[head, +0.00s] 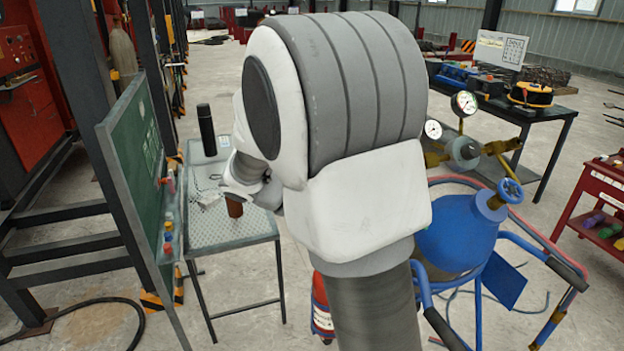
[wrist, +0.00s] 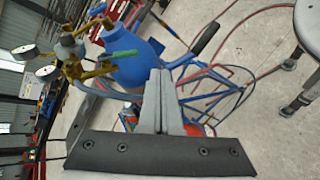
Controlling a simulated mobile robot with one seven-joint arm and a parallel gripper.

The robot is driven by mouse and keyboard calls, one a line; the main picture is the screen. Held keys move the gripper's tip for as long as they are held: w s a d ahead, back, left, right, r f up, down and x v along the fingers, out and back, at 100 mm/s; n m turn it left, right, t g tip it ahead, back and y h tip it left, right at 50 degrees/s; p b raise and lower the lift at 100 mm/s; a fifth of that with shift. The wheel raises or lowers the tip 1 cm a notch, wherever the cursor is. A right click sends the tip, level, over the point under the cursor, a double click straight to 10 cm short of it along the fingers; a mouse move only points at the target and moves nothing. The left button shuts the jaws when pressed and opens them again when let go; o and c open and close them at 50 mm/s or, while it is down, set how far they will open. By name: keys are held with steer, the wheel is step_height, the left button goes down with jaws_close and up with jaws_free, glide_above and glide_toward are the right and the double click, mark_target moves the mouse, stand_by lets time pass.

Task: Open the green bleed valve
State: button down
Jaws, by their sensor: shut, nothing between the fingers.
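In the wrist view a slim green lever (wrist: 122,54), which looks like the bleed valve's handle, sticks out from the brass fittings (wrist: 77,70) in front of the blue tank (wrist: 134,45). My gripper (wrist: 160,72) is shut and empty, with its two grey fingers together. In the picture the fingertips lie right of and below the green lever, apart from it. In the head view the blue tank (head: 458,240) stands right of my arm with the regulator (head: 463,150) on top. I cannot make out the green lever there, and my arm hides my fingers.
Two gauges (head: 463,103) and a blue handwheel (head: 510,190) crowd the tank top. The tank sits in a blue tube cart (head: 540,255) with hoses. A mesh table (head: 235,240) with a black bottle (head: 206,130) and a green board (head: 140,165) stand left of my arm.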

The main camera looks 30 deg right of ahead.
steer(key=w+d+f+n+h, duration=0.1)
steer(key=w+d+f+h, duration=0.1)
steer(key=w+h, duration=0.25)
steer(key=x, duration=1.3)
steer(key=shift+w+d+g+p, duration=0.15)
steer(key=shift+d+g+p, duration=0.15)
steer(key=shift+d+p, duration=0.1)
steer(key=shift+f+n, duration=0.2)
steer(key=shift+n, duration=0.1)
steer(key=shift+s+d+f+n+t+h+b, duration=0.4)
steer(key=shift+s+d+t+h+b, duration=0.25)
steer(key=shift+b, duration=1.45)
steer(key=shift+w+a, duration=0.15)
